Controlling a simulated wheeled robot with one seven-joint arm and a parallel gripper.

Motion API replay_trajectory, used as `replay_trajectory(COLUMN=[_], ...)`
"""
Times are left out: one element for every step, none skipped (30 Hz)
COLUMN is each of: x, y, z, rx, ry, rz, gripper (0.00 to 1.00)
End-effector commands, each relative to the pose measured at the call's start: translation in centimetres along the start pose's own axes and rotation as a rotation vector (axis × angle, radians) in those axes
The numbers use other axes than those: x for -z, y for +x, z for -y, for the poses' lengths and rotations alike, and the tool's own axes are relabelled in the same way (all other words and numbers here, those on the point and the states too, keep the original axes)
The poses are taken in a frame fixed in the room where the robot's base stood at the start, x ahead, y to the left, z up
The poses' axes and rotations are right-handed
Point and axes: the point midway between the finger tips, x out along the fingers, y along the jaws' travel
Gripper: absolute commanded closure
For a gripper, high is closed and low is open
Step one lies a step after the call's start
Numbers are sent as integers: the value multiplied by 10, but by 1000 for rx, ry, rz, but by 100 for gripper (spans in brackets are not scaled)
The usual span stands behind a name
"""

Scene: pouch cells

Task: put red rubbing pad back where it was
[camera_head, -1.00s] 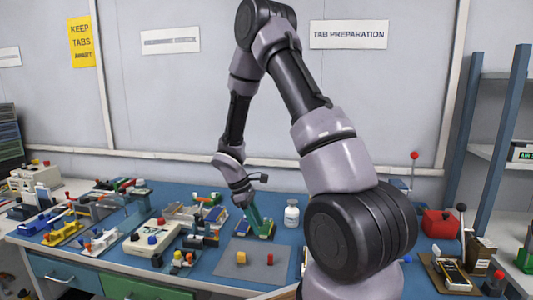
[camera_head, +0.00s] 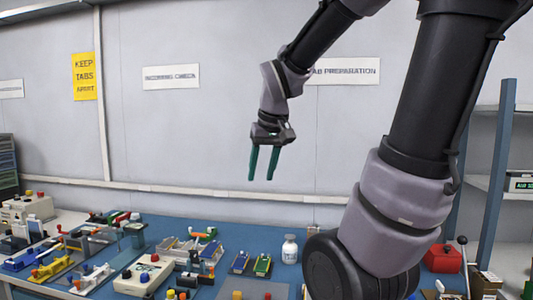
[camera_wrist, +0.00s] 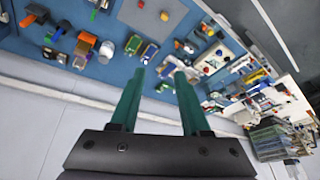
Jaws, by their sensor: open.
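My gripper (camera_head: 261,176) is raised high above the bench, fingers pointing down, open and empty. Its two green fingers also show apart in the wrist view (camera_wrist: 158,76). A small red block (camera_head: 267,295), probably the red rubbing pad, stands on the grey mat at the bottom edge of the head view. It also shows at the top of the wrist view (camera_wrist: 141,4). The grey mat (camera_wrist: 148,20) shows more of its surface there. An orange block (camera_head: 237,295) stands left of the red one. My gripper is well clear of both.
A blue holder (camera_head: 240,262) and a green holder (camera_head: 262,265) lie behind the mat. A white bottle (camera_head: 290,249) stands to their right. Several tools and fixtures crowd the bench's left side. A red box (camera_head: 442,258) is at the right. The air around my gripper is free.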

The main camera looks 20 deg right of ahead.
Motion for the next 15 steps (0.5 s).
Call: replay_trajectory(x=[-6,-9,-14,-18,-21,-25,-28,-31,-34,-36,-37,-39,-40,-41,-41], y=[-15,-23,-32,-39,-44,-51,-56,-60,-64,-67,-69,-71,-72,-73,-74], z=[2,3,4,6,7,8,9,10,11,12,13,13,14,14,14], rx=[24,40,60,76,90,109,121,134,147,156,164,172,176,179,181], ry=[47,74,110,135,158,187,205,222,241,253,262,272,278,282,286], rz=[-43,-63,-89,-107,-123,-143,-155,-166,-179,-187,-194,-200,-203,-206,-207], gripper=[54,54,54,54,54,54,54,54,54,54,54,54,54,54,54])
